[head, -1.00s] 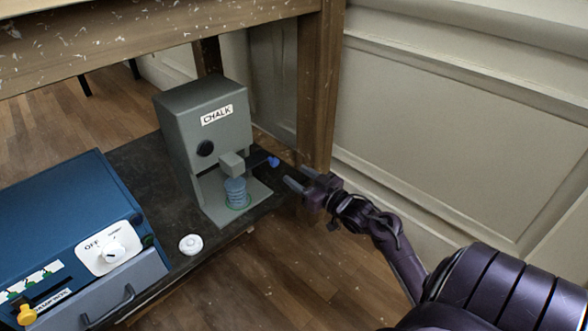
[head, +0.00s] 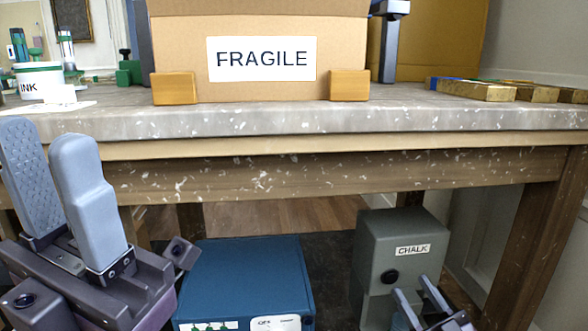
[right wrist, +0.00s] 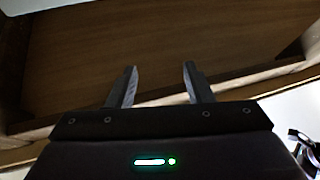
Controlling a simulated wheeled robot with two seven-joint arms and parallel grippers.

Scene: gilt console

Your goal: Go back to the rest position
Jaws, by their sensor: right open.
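My left gripper (head: 46,130) is raised at the left of the head view, in front of the table. Its two pale grey fingers stand upright and apart, with nothing between them. My right gripper (head: 420,298) is low at the bottom right of the head view, in front of the grey CHALK machine. The right wrist view shows its two dark fingers (right wrist: 160,68) spread and empty, with brown wooden surfaces beyond.
A worn table (head: 300,120) spans the view, carrying a FRAGILE cardboard box (head: 190,50), an INK tub (head: 30,85) and gilt bars (head: 480,90). Below it stand a blue box (head: 245,275) and the CHALK machine (head: 385,245). A table leg (head: 530,250) is at the right.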

